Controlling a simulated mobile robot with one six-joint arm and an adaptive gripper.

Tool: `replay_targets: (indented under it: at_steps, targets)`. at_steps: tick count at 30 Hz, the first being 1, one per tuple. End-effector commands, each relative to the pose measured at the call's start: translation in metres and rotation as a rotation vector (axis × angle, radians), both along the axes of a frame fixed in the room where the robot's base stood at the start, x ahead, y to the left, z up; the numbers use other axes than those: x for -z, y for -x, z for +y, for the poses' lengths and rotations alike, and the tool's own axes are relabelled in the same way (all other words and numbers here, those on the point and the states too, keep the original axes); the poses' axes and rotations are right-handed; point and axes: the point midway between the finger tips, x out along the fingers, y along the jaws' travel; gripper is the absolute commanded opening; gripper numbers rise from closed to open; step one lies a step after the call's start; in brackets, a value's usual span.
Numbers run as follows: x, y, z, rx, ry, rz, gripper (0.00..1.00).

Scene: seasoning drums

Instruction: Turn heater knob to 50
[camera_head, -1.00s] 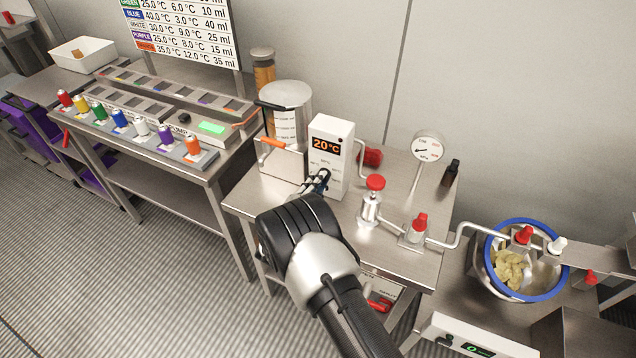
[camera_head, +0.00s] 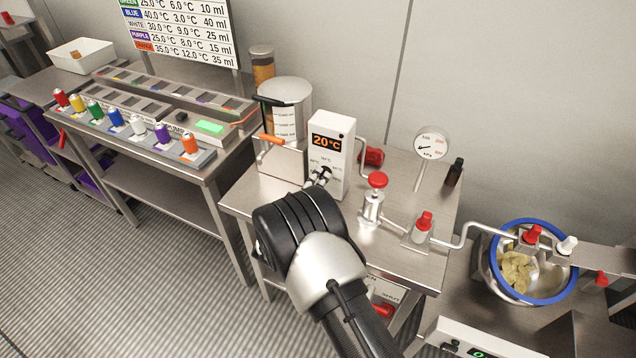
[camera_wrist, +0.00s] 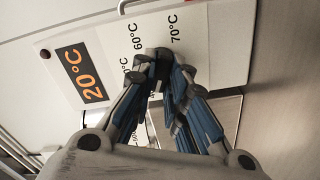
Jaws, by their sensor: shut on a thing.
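The white heater box (camera_head: 341,178) stands on the steel table, and its orange display (camera_head: 327,144) reads 20°C. In the wrist view the heater panel (camera_wrist: 220,50) appears sideways, with 60°C and 70°C marks near the fingertips and the display (camera_wrist: 82,73) at left. My gripper (camera_wrist: 160,62) is shut on the heater knob at the panel's lower front. The dark knob is mostly hidden between the fingers, so its pointer setting cannot be read. In the head view my gripper (camera_head: 320,176) is at the heater's front, with my wrist below it.
A red-topped valve (camera_head: 376,190), a pressure gauge (camera_head: 431,143) and a dark bottle (camera_head: 454,172) are to the right. Colored drums (camera_head: 137,127) line the left table.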

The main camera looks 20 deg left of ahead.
Motion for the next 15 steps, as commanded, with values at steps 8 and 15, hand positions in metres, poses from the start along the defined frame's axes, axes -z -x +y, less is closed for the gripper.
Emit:
replay_targets:
  at_steps: [8, 15]
  targets:
    - [-0.0001, -0.0002, -0.0002, 0.000, -0.264, -0.022, 0.00]
    - [-0.0013, -0.0001, -0.0009, 0.000, -0.491, -0.040, 0.00]
